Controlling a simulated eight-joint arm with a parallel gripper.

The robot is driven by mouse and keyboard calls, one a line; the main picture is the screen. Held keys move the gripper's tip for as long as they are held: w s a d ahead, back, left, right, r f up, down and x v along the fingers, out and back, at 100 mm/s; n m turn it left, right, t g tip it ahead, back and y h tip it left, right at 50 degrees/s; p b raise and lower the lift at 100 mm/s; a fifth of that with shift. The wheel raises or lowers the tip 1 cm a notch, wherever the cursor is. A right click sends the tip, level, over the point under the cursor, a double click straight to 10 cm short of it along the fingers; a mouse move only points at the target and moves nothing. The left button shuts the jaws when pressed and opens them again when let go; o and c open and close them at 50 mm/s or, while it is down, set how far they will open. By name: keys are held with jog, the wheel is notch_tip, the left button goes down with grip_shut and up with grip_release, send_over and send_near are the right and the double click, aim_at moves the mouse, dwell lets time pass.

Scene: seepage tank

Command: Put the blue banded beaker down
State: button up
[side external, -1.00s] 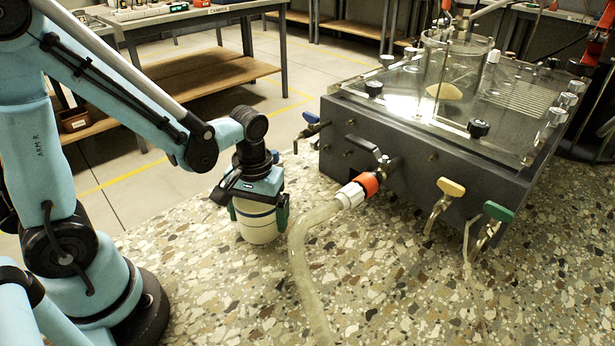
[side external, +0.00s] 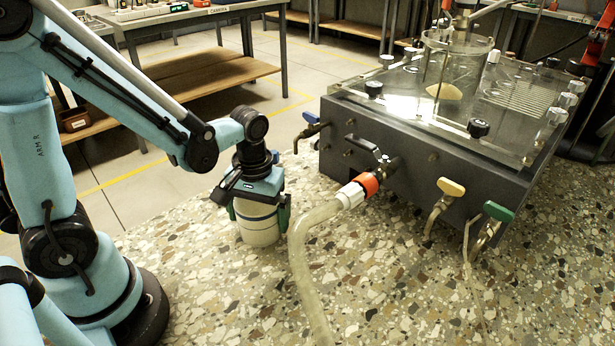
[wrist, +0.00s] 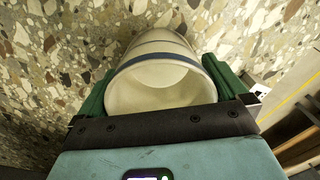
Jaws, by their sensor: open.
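The blue banded beaker (side external: 260,230) is a cream-white cup with a dark blue band, standing upright on the speckled terrazzo top in the side external view. In the wrist view the beaker (wrist: 160,80) shows its open mouth and appears empty inside. My gripper (side external: 261,218) is above and around the beaker, with one green finger on each side of it. The fingers are open; in the wrist view my gripper (wrist: 167,95) has its green pads beside the beaker's wall. Whether either pad still touches it is hard to tell.
A clear hose (side external: 305,262) runs just right of the beaker to an orange and white coupling (side external: 358,190) on the dark seepage tank (side external: 400,160). Yellow (side external: 451,187) and green (side external: 498,211) valve handles stick out in front. The terrazzo top (side external: 220,300) is clear toward the front.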

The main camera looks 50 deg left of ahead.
notch_tip(320, 180, up, 12)
jog(key=m+t, duration=0.6)
jog(key=t, duration=0.1)
jog(key=shift+d, duration=0.2)
dwell(0.5)
jog(key=shift+d+f, duration=0.1)
jog(key=shift+f, duration=0.05)
jog(key=s+d+f+n+g+y, duration=0.2)
jog(key=d+n+g+y, duration=0.1)
jog(key=d+n+g, duration=0.15)
jog(key=n+t+y, duration=0.1)
jog(key=n+y, duration=0.4)
jog(key=n, duration=0.4)
send_near(258, 204)
jog(key=shift+s+x, duration=0.2)
jog(key=shift+x, duration=0.6)
jog(key=shift+s+x, duration=0.15)
jog(key=shift+x, duration=0.65)
jog(key=shift+c, duration=0.5)
